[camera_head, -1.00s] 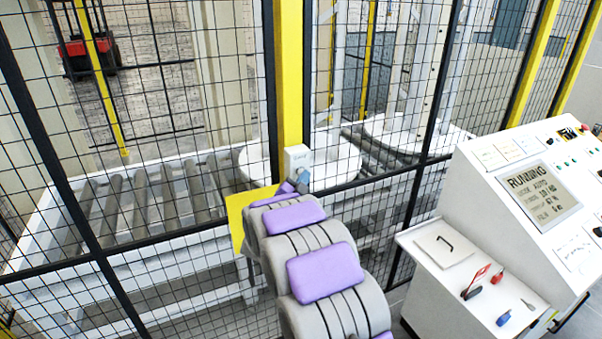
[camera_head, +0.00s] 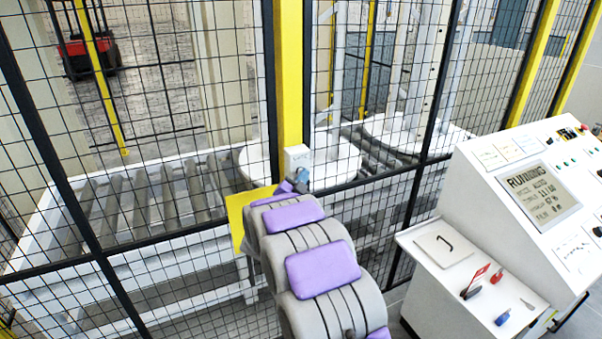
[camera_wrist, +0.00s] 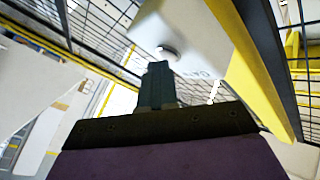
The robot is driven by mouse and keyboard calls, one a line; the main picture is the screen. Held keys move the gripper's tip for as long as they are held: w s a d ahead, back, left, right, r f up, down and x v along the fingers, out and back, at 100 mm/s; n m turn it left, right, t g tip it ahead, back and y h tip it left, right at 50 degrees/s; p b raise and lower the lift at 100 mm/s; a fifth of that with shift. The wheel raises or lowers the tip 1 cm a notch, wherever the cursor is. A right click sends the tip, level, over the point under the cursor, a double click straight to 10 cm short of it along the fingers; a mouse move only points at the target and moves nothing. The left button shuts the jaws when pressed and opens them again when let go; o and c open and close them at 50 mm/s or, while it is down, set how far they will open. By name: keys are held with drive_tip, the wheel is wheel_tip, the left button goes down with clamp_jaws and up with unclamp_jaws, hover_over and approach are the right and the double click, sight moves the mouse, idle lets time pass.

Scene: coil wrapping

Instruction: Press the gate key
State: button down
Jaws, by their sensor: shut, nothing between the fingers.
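The gate key box is a small pale box (camera_head: 297,157) on the yellow fence post in the head view. In the wrist view the box (camera_wrist: 185,35) fills the upper middle, with partly readable lettering on its face. A round grey key (camera_wrist: 168,53) sticks out of that face. My gripper (camera_wrist: 158,70) is shut and empty, its fingertips just below the round key and very near it. I cannot tell whether they touch. In the head view my gripper (camera_head: 302,183) is small, at the lower part of the box, and my arm partly hides that area.
A black mesh fence with yellow posts (camera_head: 289,80) stands ahead. Behind it is a roller conveyor (camera_head: 130,205). A yellow plate (camera_head: 236,212) is beside my arm. At right stands a white control console (camera_head: 490,185) with a screen and a shelf holding small items.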

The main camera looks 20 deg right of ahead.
drive_tip(key=shift+s, duration=0.1)
drive_tip(key=shift+s+f+b, duration=0.1)
drive_tip(key=shift+s+b, duration=0.3)
drive_tip(key=shift+s, duration=0.3)
drive_tip(key=s+b, duration=0.2)
drive_tip(key=s, duration=0.3)
idle(0.5)
idle(0.6)
